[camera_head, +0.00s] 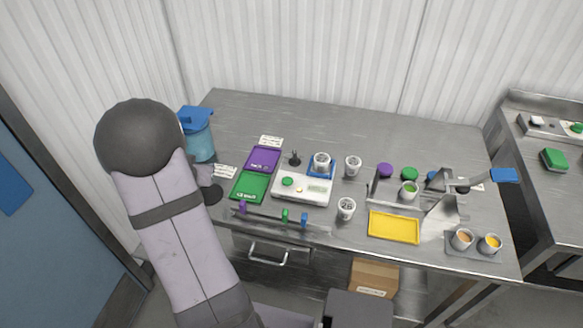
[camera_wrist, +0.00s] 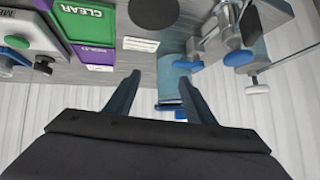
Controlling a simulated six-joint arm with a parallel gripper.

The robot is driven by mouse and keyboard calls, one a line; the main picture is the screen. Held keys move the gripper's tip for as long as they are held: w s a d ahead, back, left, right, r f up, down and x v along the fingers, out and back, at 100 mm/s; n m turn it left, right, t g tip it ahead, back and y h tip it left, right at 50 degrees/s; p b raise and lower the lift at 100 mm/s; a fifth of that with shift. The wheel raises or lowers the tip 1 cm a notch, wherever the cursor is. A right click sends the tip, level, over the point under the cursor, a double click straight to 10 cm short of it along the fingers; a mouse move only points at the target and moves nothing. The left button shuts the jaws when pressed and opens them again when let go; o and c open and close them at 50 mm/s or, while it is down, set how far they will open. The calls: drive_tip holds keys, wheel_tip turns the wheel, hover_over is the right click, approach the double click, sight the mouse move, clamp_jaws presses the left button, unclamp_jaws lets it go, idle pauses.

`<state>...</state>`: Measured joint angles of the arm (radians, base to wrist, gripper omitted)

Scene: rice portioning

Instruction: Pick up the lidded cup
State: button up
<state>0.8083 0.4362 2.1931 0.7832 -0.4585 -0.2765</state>
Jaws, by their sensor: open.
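A clear cup with a green top (camera_head: 409,190) stands at the press at the right of the bench in the head view. It looks like the lidded cup, but it is too small to be sure whether the green is a lid. I cannot make out this cup in the wrist view. My gripper (camera_wrist: 160,76) is open, with nothing held between its fingers. It is at the left end of the bench, far from the press, and my arm hides most of it in the head view.
The press has a blue handle (camera_head: 503,175). A blue-lidded bin (camera_head: 200,145) stands at the left back. The back middle is clear.

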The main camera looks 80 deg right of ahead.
drive_tip(key=s+d+f+m+g+h+b, duration=0.1)
drive_tip(key=s+d+m+g, duration=0.1)
drive_tip(key=s+d, duration=0.4)
drive_tip(key=s+d+f+m+g+h, duration=0.1)
drive_tip(key=s+d+m+g, duration=0.2)
drive_tip(key=s, duration=0.5)
drive_tip(key=m+g+b, duration=0.1)
drive_tip(key=m+g, duration=0.3)
drive_tip(key=g, duration=0.2)
approach(326, 156)
drive_tip(key=shift+s+d, duration=0.2)
drive_tip(key=p+x, duration=0.1)
drive_tip(key=x, duration=0.4)
drive_tip(key=shift+s+d+f+p, duration=0.15)
drive_tip(key=shift+d+p, duration=0.1)
drive_tip(key=shift+p, duration=0.15)
drive_tip(key=shift+s+d+f, duration=0.25)
drive_tip(key=shift+d+f, duration=0.05)
drive_tip(key=shift+d, duration=0.15)
drive_tip(key=shift+f+p+x, duration=0.15)
drive_tip(key=shift+p+x, duration=0.5)
drive_tip(key=shift+x, duration=0.65)
drive_tip(key=shift+f+p+x, duration=0.1)
drive_tip(key=shift+p+x, duration=0.55)
drive_tip(key=shift+x, duration=0.65)
drive_tip(key=shift+w+a, duration=0.1)
drive_tip(key=shift+w, duration=0.1)
drive_tip(key=c, duration=0.9)
